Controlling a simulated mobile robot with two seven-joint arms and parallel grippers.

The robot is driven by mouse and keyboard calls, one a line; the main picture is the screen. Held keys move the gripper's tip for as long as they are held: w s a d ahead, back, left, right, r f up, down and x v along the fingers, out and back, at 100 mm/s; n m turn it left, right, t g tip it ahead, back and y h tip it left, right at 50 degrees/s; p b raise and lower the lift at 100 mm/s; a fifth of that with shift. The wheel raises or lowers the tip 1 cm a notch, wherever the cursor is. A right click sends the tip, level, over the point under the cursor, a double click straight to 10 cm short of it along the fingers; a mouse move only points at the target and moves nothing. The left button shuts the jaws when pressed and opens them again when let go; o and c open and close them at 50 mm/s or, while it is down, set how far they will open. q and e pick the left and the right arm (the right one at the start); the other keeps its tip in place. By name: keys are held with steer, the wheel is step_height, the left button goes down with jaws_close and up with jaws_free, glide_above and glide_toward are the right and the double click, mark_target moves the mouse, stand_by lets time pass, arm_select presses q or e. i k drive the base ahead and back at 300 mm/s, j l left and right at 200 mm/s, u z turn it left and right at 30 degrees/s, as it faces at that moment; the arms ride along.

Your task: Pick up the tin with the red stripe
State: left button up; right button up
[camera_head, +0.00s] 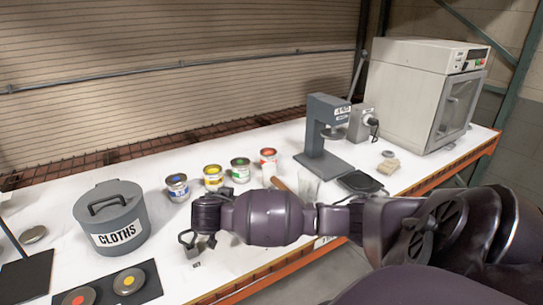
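The tin with the red stripe (268,161) stands upright on the white table, rightmost in a row of small tins. My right arm reaches in from the right, in front of the row. Its gripper (196,243) is left of and nearer than the red-striped tin, apart from it and low over the table. Its fingers look spread with nothing between them. My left gripper is not in view.
Tins with green (240,171), yellow (213,178) and blue (178,189) stripes stand left of the red one. A grey CLOTHS bin (112,222) stands at left. A grey press (325,140), clear beaker (309,187) and large oven (415,95) are at right.

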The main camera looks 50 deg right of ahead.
mark_target(267, 154)
steer(key=i+l, duration=0.1)
steer(key=l, duration=0.25)
steer(key=i+l, duration=0.15)
steer(key=l, duration=0.15)
steer(key=i+l, duration=0.1)
steer(key=l, duration=0.25)
steer(key=i+l, duration=0.1)
steer(key=l, duration=0.25)
